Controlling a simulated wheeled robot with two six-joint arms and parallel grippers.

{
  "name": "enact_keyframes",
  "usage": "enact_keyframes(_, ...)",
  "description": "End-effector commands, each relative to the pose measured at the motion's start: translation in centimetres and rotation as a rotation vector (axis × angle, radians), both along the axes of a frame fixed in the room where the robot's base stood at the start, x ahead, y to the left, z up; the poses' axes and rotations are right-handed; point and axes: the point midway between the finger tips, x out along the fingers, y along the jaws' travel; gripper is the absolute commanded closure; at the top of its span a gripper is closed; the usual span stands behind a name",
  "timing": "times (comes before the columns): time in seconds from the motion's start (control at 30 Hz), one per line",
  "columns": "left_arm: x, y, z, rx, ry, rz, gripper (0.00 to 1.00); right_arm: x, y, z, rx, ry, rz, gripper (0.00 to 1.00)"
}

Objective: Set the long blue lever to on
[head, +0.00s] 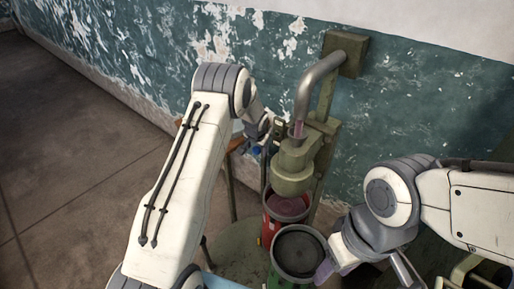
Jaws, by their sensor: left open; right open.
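A small blue part (257,151) shows beside the green machine, close to my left gripper; it may be the blue lever, but most of it is hidden and its setting cannot be read. My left gripper (262,136) is open at the machine's left side, partly hidden behind my own arm. I cannot tell whether it touches the blue part. My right gripper (326,268) is open, low at the right of the dark-topped green container, and apart from the blue part.
The green machine (294,166) has a grey pipe (318,80) running to the wall. A red container (267,229) stands below its head, with a green container (286,281) in front. A round green base (232,246) lies below. Open floor (70,150) is at the left.

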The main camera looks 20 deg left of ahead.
Motion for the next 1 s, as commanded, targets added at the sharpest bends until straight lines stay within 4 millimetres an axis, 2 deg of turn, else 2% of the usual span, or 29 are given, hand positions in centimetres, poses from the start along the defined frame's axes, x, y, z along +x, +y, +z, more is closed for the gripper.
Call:
enact_keyframes(0.3,0.15,0.06,-0.27,-0.001,-0.001,0.001,0.24,0.0,0.0,0.05,0.0,0.0,0.0,0.5)
enact_keyframes(0.37,0.15,0.06,-0.27,-0.001,-0.001,0.001,0.44,0.0,0.0,0.04,0.0,0.0,0.0,0.5)
enact_keyframes(0.5,0.13,0.05,-0.26,-0.001,-0.001,0.001,0.97,0.0,0.0,0.05,0.0,0.0,0.0,0.5)
enact_keyframes(0.53,0.13,0.05,-0.26,0.0,0.0,0.001,1.0,0.0,0.0,0.05,0.0,0.0,0.0,0.5)
enact_keyframes(1.0,0.11,0.05,-0.24,0.0,0.0,0.0,1.0,0.0,0.0,0.05,0.0,0.0,0.0,0.5)
